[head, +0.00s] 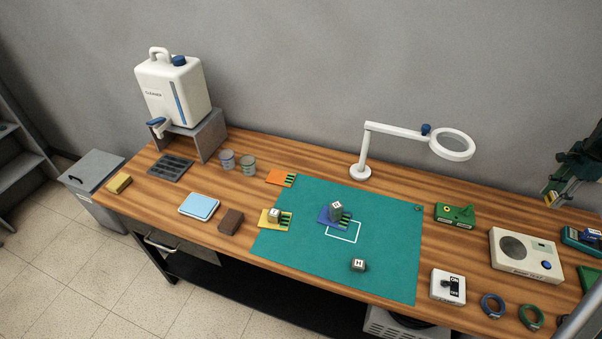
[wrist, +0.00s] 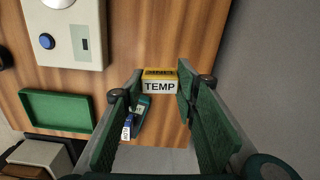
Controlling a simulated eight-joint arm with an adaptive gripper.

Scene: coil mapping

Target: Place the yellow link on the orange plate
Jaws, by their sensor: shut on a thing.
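My gripper (head: 549,192) is at the far right of the head view, raised above the bench. In the wrist view my gripper (wrist: 160,88) is shut on the yellow link (wrist: 160,74), a small block with a yellow face and a white face marked TEMP. In the head view a bit of the yellow link (head: 546,198) shows at the fingertips. The orange plate (head: 275,176) lies at the back left corner of the green mat, with dark green strips at its right side and no block on it. My gripper is far to its right.
On the green mat (head: 390,240), a yellow plate (head: 265,222) and a blue plate (head: 325,218) each bear a grey block. Another grey block (head: 358,265) lies in front. A magnifier lamp (head: 452,144) stands behind the mat. A green device (head: 455,213) and a speaker box (head: 525,257) stand right.

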